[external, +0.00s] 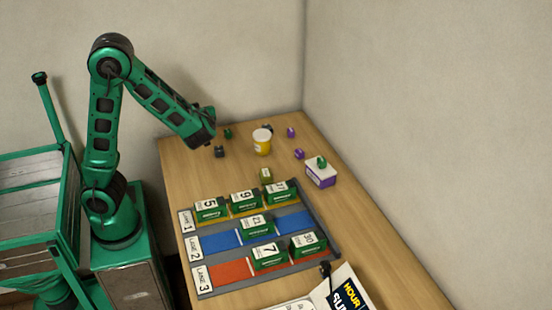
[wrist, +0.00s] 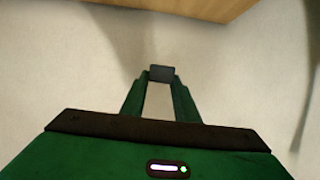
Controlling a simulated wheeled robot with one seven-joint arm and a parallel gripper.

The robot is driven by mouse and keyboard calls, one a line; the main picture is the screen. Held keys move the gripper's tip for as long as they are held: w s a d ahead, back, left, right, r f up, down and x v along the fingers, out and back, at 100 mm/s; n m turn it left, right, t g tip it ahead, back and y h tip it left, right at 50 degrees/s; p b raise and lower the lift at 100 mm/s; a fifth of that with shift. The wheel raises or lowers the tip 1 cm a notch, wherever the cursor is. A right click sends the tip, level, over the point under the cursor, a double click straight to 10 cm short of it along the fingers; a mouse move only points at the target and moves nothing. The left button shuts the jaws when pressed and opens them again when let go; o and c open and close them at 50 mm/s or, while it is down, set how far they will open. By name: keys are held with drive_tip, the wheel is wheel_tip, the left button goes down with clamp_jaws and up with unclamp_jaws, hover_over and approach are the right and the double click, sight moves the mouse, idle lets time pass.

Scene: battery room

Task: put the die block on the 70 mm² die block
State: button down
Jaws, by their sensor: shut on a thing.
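In the wrist view my gripper (wrist: 160,82) has its two green fingers closed on a small dark grey block (wrist: 162,73), held at the fingertips against a background of pale wall. In the external view my arm reaches over the far left of the table, and the fingers are hard to make out. Small die-like blocks stand at the far end: a dark one (external: 219,151), a green one (external: 228,133), a purple one (external: 291,132) and another purple one (external: 299,153). Size marks are too small to read, so I cannot tell which is the 70 mm² block.
A yellow-and-white tub (external: 262,142) stands among the blocks. A white-and-purple box (external: 321,174) with a green item on top is to the right. An olive block (external: 266,175) is nearer. A lane board (external: 222,243) with numbered green boxes fills the front. Walls border the table.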

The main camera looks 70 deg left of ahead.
hover_over(218, 151)
wheel_tip(218, 151, down, 7)
drive_tip(key=shift+s+r, duration=0.1)
drive_tip(key=shift+f, duration=2.05)
drive_tip(key=shift+f, duration=0.1)
drive_tip(key=c, duration=1.4)
unclamp_jaws()
drive_tip(key=shift+d, duration=0.1)
drive_tip(key=shift+o, duration=0.2)
drive_tip(key=v, duration=1.2)
